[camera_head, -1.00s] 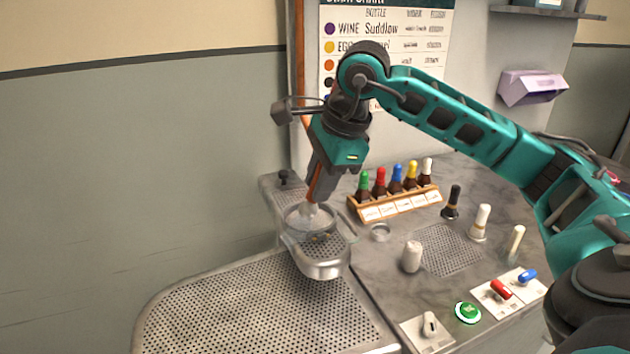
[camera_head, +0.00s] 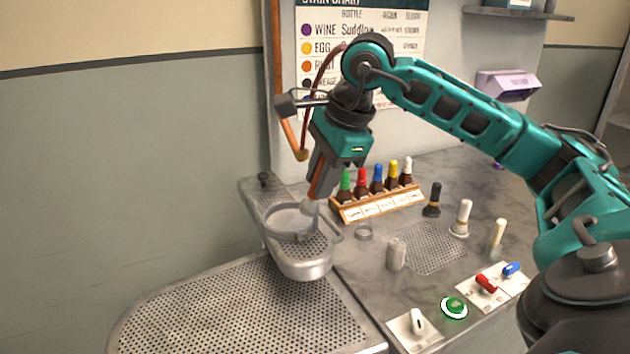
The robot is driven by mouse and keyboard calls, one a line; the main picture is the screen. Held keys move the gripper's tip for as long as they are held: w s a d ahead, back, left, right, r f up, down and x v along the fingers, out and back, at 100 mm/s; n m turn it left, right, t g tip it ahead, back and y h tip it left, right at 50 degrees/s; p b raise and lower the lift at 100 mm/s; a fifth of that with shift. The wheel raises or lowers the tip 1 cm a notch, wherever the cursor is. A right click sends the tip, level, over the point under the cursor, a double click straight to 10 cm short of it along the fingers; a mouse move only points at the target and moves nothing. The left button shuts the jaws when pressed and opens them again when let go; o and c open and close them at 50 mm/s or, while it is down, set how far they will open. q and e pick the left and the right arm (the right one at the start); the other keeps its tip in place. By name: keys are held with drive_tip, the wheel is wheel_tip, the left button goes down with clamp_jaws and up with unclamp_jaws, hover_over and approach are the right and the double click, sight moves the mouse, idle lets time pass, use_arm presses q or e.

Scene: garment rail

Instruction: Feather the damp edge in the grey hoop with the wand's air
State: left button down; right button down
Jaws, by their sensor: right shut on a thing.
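The grey hoop (camera_head: 268,228) lies on the rounded metal nose of the small board, left of the worktop. My right gripper (camera_head: 312,196) points down over the hoop's right side. It is shut on a pale-ended thing (camera_head: 310,208), mostly hidden by the fingers; I cannot tell whether its tip touches the cloth. An orange-brown rod (camera_head: 291,138) with a dark red hose (camera_head: 325,68) shows behind my right wrist; it may be the wand. The damp edge cannot be made out. My left gripper is not in view.
A wooden rack (camera_head: 378,208) of several colour-capped bottles stands right of the hoop. A perforated metal board (camera_head: 240,318) lies in front, clear.

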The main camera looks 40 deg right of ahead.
drive_tip(key=shift+d, duration=0.35)
drive_tip(key=shift+d, duration=0.1)
drive_tip(key=shift+w+d, duration=0.2)
drive_tip(key=shift+d, duration=0.35)
drive_tip(key=shift+w+d, duration=0.15)
drive_tip(key=shift+d, duration=0.35)
drive_tip(key=shift+w+d+p, duration=0.75)
drive_tip(key=shift+w, duration=0.3)
drive_tip(key=shift+r, duration=0.15)
